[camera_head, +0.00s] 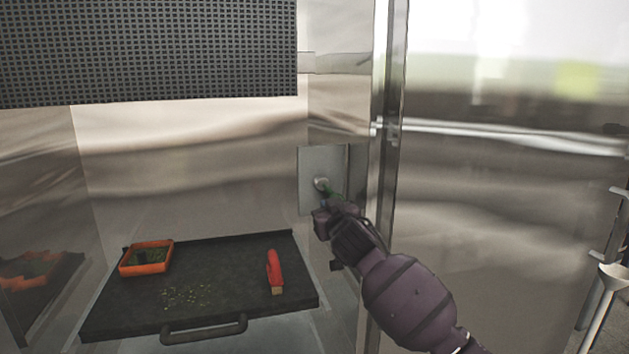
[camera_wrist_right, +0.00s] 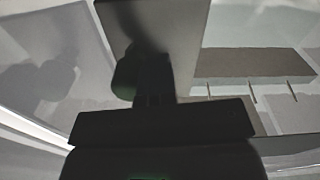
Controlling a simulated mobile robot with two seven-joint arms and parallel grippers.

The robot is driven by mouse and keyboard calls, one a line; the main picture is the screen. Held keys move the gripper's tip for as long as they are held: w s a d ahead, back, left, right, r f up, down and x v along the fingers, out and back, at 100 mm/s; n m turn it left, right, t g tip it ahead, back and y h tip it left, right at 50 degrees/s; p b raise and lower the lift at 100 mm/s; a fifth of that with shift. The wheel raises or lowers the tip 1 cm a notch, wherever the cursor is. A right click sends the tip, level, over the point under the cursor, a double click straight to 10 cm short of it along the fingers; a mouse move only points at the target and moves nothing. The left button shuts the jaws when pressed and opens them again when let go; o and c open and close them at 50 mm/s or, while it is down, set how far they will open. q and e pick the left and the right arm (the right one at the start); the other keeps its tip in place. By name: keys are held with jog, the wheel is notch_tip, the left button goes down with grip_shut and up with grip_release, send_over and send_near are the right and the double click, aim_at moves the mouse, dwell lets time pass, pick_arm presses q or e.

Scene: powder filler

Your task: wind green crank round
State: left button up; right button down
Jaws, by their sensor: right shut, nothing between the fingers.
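The green crank (camera_head: 332,191) shows as a small bit of green beside a round metal hub (camera_head: 321,184) on a grey plate on the cabinet's inner side wall. My right gripper (camera_head: 327,204) reaches up to it from the lower right and hides most of it. The gripper is shut and holds nothing. In the right wrist view a dark green rounded shape (camera_wrist_right: 127,80), likely the crank's handle, lies just left of the dark fingers (camera_wrist_right: 155,80). I cannot tell whether they touch. My left gripper is not in view.
A dark tray (camera_head: 225,290) with a front handle stands in the cabinet, below left of my gripper. It bears an orange box (camera_head: 146,258), scattered bits (camera_head: 187,294) and a red-handled tool (camera_head: 274,270). A steel door (camera_head: 500,230) stands close on the right.

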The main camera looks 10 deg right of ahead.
jog(key=shift+d+p, duration=0.35)
jog(key=shift+d, duration=0.5)
